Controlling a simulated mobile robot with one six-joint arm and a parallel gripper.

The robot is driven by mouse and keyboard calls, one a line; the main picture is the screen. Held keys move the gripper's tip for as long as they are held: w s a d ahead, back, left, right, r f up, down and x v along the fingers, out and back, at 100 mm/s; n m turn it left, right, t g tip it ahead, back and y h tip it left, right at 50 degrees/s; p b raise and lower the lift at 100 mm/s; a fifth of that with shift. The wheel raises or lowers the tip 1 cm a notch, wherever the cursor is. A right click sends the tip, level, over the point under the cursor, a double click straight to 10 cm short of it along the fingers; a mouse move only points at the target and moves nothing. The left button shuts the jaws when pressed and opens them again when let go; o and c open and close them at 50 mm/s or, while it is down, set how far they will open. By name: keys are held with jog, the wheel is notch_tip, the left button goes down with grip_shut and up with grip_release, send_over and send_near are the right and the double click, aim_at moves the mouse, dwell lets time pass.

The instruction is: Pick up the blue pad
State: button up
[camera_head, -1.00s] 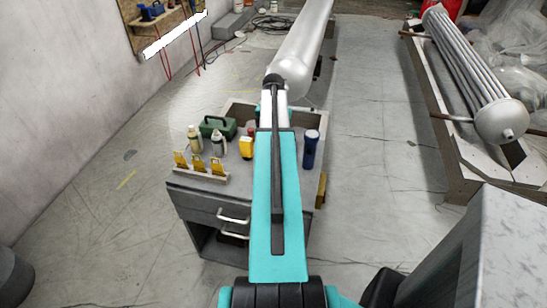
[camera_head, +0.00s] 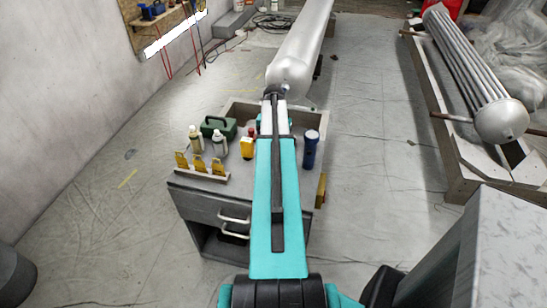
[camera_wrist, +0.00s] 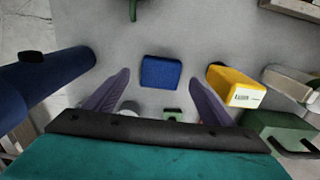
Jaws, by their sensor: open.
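The blue pad (camera_wrist: 161,72) lies flat on the grey top of the cabinet in the wrist view, near the middle of the picture. My gripper (camera_wrist: 166,84) is open, with one finger to the left of the pad and one to the right. The fingers appear apart from the pad, and I cannot tell how high they are above the top. In the head view my arm hides the pad and the gripper.
A blue cylinder (camera_wrist: 45,75) stands left of the gripper; a yellow device (camera_wrist: 236,88) is close on the right. The green case (camera_wrist: 275,130) lies beyond it. Bottles (camera_head: 195,138) and yellow tags on a rack (camera_head: 200,165) occupy the cabinet's (camera_head: 209,207) left side.

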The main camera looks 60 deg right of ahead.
jog(key=shift+f+p, duration=0.4)
jog(key=shift+f, duration=1.15)
jog(key=c, duration=1.2)
